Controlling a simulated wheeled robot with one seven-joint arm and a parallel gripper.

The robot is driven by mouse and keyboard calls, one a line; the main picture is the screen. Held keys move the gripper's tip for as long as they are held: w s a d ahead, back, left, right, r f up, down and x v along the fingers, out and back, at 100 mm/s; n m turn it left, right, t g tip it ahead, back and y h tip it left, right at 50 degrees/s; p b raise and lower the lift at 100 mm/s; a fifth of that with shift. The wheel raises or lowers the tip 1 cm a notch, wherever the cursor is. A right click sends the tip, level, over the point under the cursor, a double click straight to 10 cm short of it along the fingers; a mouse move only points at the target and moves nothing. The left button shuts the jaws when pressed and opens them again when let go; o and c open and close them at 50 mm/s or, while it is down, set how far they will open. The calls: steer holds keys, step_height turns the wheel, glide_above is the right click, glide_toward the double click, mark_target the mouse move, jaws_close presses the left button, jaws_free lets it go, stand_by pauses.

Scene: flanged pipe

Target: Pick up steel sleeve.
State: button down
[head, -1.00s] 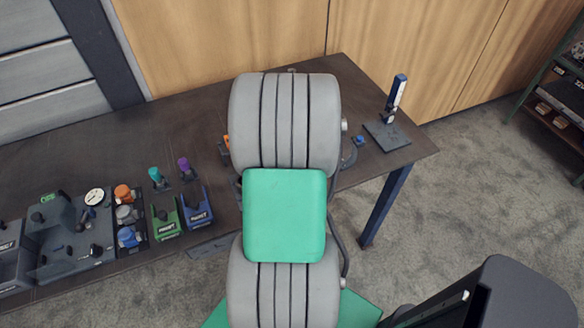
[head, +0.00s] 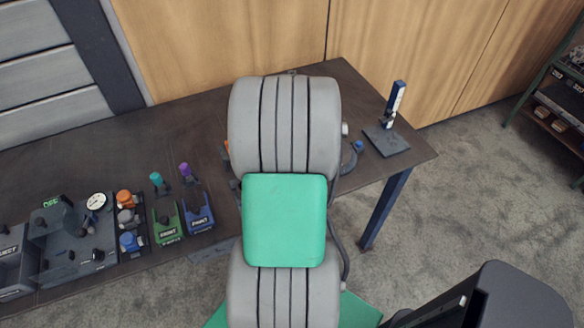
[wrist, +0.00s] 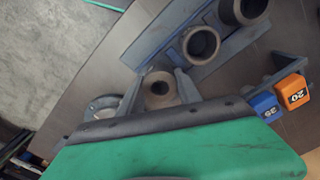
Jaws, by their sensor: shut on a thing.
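In the wrist view, my gripper (wrist: 158,84) has its two grey fingers closed on either side of a brownish-grey steel sleeve (wrist: 160,91). The sleeve is a short cylinder with a round hole in its end, which faces the camera. Its lower part is hidden behind the dark edge of my green gripper body. I cannot tell whether it is clear of the surface below. In the head view, my gripper and the sleeve are hidden behind my grey and green arm.
Two larger hollow cylinders (wrist: 201,45) sit in a blue-grey holder just beyond the sleeve. A grey ring (wrist: 103,106) lies left of the fingers. Orange (wrist: 291,91) and blue (wrist: 264,106) numbered blocks are at right. On the workbench (head: 75,150), an upright blue-and-white post (head: 394,103) stands at right.

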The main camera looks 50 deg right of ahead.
steer(key=s+a+r+p, duration=0.3)
steer(key=a+r, duration=0.3)
steer(key=r, duration=0.2)
steer(key=s+a+r+p, duration=0.4)
steer(key=a+r+p, duration=0.1)
steer(key=r, duration=0.3)
steer(key=shift+a+r, duration=0.4)
steer(key=shift+a, duration=0.2)
